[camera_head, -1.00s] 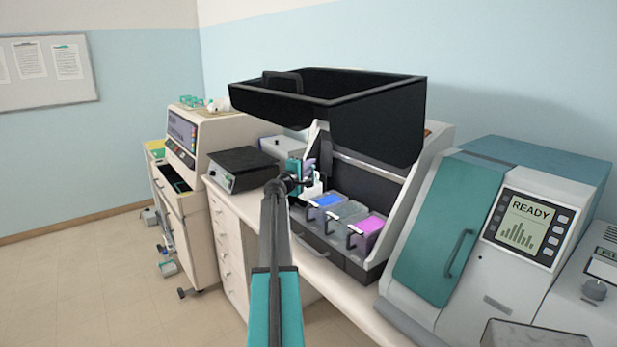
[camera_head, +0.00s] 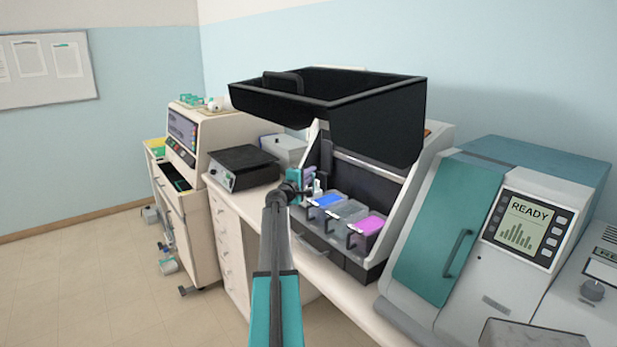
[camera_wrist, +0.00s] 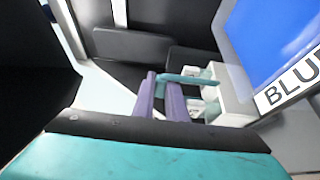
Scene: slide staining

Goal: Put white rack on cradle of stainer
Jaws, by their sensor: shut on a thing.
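The white rack (camera_wrist: 232,95) is at the right of centre in the wrist view, with a teal bar at its near side. My gripper (camera_wrist: 164,82) has purple fingers shut on this teal bar. In the head view, the rack (camera_head: 317,189) is a small white shape beside my gripper (camera_head: 309,178), at the left end of the stainer (camera_head: 400,205). The rack is beside the blue basin (camera_wrist: 275,35) in the wrist view. I cannot clearly make out the cradle; dark stainer parts (camera_wrist: 130,48) stand beyond the fingers.
The stainer's black lid (camera_head: 375,115) is raised above its basins: blue (camera_head: 326,201), grey (camera_head: 346,214) and magenta (camera_head: 368,225). A black-topped device (camera_head: 243,165) stands to the left. A teal-doored machine (camera_head: 437,228) stands close on the right.

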